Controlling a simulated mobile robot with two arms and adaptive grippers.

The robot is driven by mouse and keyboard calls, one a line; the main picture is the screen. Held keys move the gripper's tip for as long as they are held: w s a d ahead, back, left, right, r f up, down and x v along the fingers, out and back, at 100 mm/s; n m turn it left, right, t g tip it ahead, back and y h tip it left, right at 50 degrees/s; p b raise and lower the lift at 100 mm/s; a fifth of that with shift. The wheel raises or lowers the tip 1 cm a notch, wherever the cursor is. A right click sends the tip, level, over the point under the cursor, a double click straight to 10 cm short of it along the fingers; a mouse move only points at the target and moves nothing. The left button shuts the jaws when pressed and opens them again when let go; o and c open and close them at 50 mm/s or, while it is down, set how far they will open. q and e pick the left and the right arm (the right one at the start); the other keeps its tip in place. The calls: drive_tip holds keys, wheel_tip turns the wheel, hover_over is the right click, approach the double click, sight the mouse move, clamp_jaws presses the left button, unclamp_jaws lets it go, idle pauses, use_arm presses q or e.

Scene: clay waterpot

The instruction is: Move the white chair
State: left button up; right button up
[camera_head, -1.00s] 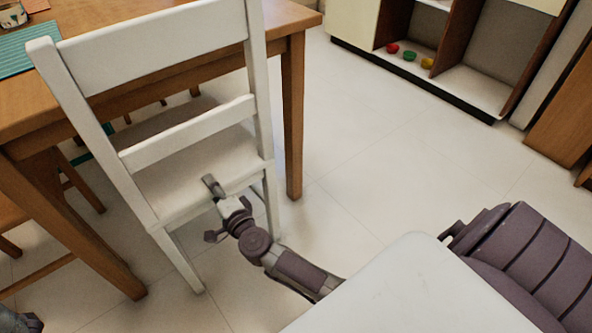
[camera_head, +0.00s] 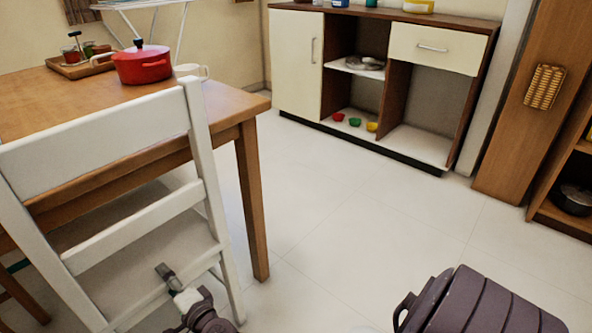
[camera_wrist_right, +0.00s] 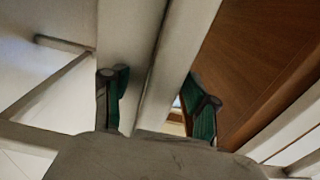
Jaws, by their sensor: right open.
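The white chair (camera_head: 130,220) stands at the left, its slatted back toward me and its seat partly under the wooden table. My right gripper (camera_head: 172,282) is at the near edge of the chair seat, below the lower back slat. In the right wrist view the fingers of my right gripper (camera_wrist_right: 157,92) are apart, with a pale bar of the white chair (camera_wrist_right: 165,60) running between them. I cannot tell whether the fingers touch it. My left gripper is not in view.
The wooden table (camera_head: 225,110) holds a red pot (camera_head: 142,66) and a tray (camera_head: 75,68). A cabinet (camera_head: 295,65) with open shelves stands at the back, and a wooden shelf unit (camera_head: 515,110) at the right. The pale floor (camera_head: 370,220) between is clear.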

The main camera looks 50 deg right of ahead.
drive_tip(key=shift+s, duration=0.3)
drive_tip(key=s+p, duration=0.1)
drive_tip(key=s, duration=1)
drive_tip(key=shift+s+d, duration=0.15)
drive_tip(key=shift+d, duration=0.05)
drive_tip(key=shift+r, duration=0.15)
